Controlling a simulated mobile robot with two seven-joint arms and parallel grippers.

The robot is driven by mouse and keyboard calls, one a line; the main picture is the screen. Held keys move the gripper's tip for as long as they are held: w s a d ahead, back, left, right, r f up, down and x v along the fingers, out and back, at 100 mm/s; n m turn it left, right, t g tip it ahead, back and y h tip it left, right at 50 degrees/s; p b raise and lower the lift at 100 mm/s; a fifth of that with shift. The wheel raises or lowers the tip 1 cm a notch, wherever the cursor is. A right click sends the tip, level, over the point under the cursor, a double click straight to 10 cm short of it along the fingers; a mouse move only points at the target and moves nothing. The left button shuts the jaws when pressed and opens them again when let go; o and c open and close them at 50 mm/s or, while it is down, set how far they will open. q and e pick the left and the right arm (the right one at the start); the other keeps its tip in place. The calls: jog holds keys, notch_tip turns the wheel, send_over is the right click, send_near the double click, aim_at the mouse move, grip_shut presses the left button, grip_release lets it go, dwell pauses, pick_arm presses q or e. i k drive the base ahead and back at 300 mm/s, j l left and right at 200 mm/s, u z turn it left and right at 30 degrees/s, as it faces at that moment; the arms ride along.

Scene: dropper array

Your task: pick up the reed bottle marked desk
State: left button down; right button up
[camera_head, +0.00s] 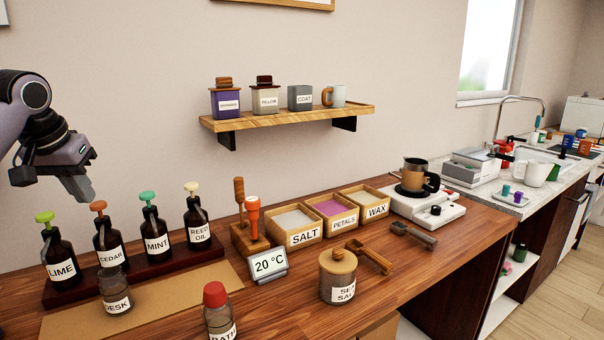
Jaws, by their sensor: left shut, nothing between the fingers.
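My left gripper (84,194) is shut and empty, pointing down in the air above and behind the dropper row, well apart from the DESK bottle. My right gripper is out of view.
Dropper bottles LIME (61,262), MINT (157,236) and REED OIL (197,226) stand on a dark rack (75,292). A red-capped BATH bottle (217,315) and a SEA SALT jar (338,277) stand to the right. The mat (185,288) has free room.

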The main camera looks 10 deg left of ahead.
aim_at(113, 286)
jog(key=k+l, duration=0.75)
jog(key=l, duration=0.25)
